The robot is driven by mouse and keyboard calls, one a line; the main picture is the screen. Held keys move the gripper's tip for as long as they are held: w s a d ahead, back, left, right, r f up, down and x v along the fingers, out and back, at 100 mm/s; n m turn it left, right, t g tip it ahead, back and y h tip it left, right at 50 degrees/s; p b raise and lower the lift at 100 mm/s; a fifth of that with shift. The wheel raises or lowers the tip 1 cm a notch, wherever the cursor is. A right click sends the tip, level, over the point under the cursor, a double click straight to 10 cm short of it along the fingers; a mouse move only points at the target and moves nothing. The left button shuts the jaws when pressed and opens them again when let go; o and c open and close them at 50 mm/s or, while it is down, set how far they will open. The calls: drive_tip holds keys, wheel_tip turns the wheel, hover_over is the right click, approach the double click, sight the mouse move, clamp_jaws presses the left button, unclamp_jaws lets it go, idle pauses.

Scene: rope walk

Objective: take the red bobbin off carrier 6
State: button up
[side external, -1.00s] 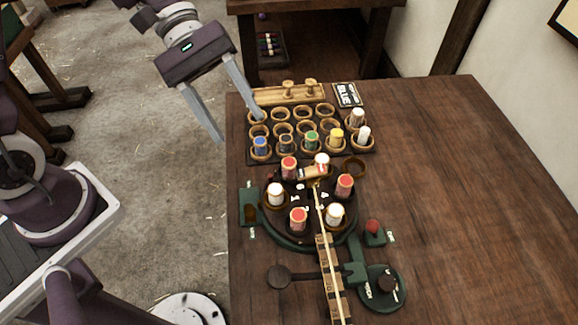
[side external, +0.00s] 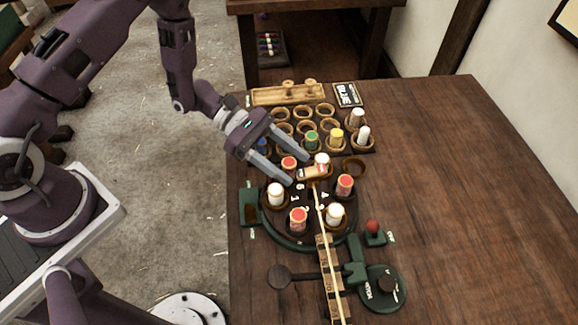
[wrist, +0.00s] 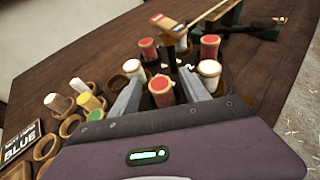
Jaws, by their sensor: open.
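A red-topped bobbin (side external: 289,163) stands upright at the far left of the round carrier plate (side external: 303,238). My open gripper (side external: 298,171) points down over it, with one finger on each side and its red top showing between them. In the wrist view, this red bobbin (wrist: 160,88) sits between the fingers of my gripper (wrist: 158,76); I cannot tell whether they touch it. Two other red bobbins (side external: 344,185) (side external: 298,219) and white bobbins (side external: 335,213) stand on the plate. The small carrier numbers are partly hidden and hard to read.
A white bobbin (side external: 321,160) stands close beside the right finger. A rack (side external: 368,148) behind holds green, yellow and white bobbins and empty rings. A sign (side external: 347,94) reads BLUE. A rope (side external: 324,220) runs from the plate's centre toward the front. The table's right side is clear.

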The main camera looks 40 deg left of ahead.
clamp_jaws()
